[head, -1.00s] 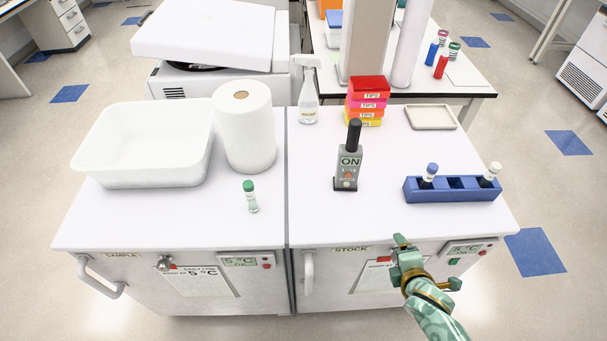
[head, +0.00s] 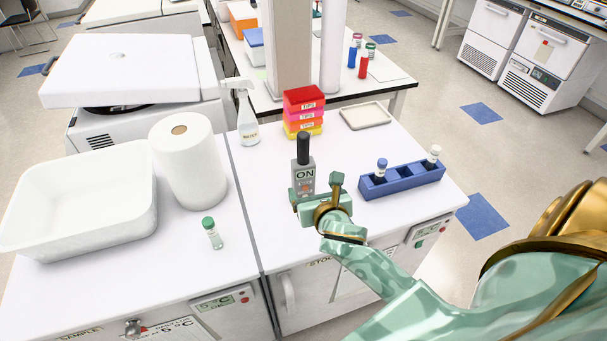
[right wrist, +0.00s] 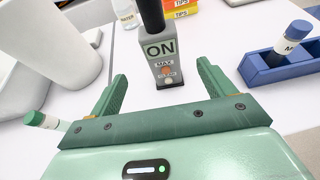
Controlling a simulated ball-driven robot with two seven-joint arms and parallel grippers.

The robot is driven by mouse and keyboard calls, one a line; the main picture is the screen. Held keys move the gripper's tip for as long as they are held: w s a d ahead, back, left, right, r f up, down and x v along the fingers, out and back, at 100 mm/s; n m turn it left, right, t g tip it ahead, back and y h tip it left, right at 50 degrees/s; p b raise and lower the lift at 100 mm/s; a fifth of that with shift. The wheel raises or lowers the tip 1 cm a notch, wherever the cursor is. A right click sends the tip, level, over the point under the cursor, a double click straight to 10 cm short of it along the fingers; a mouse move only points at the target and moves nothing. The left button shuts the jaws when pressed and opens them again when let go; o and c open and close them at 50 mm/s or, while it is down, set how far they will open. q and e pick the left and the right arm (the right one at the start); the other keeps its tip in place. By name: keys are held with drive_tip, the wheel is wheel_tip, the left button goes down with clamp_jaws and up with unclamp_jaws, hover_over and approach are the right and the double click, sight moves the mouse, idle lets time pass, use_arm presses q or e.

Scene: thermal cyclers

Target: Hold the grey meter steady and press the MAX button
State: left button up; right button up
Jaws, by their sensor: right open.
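The grey meter (head: 306,172) stands upright on the right-hand white worktop, with a black top and a display reading ON. In the right wrist view the meter (right wrist: 173,72) faces me, with a MAX label (right wrist: 164,64), an orange button (right wrist: 166,71) under it and a pale button lower down. My right gripper (head: 317,188) is open and empty, close in front of the meter. Its two fingers point toward the meter, which shows beyond and between them, apart from them as far as I can tell. In the head view the gripper hides the meter's lower part. My left gripper is out of view.
A blue rack (head: 402,181) with two capped vials stands right of the meter. Tip boxes (head: 303,112), a spray bottle (head: 246,118) and a shallow tray (head: 365,116) stand behind. A paper roll (head: 190,165), a green-capped vial (head: 212,234) and a white tub (head: 80,215) are left.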

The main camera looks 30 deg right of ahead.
sight(301, 171)
drive_tip(key=b+x, duration=0.3)
drive_tip(key=x, duration=1)
drive_tip(key=shift+d+f, duration=0.1)
drive_tip(key=shift+d, duration=0.05)
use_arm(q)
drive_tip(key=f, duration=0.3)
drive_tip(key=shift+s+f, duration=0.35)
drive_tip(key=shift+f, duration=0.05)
use_arm(e)
drive_tip(key=c, duration=1.2)
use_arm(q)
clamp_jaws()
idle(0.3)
